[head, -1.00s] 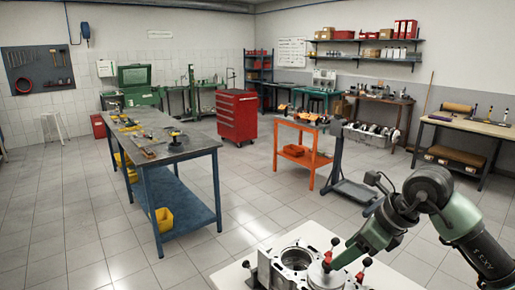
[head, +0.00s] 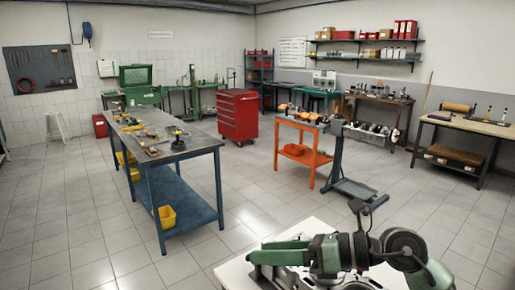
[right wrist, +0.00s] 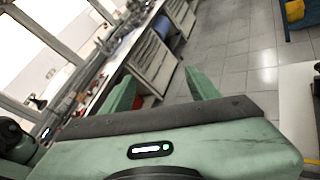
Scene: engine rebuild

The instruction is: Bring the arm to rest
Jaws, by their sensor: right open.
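My right gripper (head: 258,256) is in the head view at the bottom, stretched leftward over the white-topped table (head: 318,226). In the right wrist view its two green fingers (right wrist: 160,92) stand well apart with nothing between them. The gripper is open and empty. The metal engine block (head: 264,279) on that table is mostly hidden behind my right arm. My left gripper is not in view.
A blue workbench (head: 190,150) with tools stands at left centre. A red tool cabinet (head: 238,116) and an orange cart (head: 302,160) stand behind. A dark stand (head: 350,190) is beyond the table. Tiled floor is open between them.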

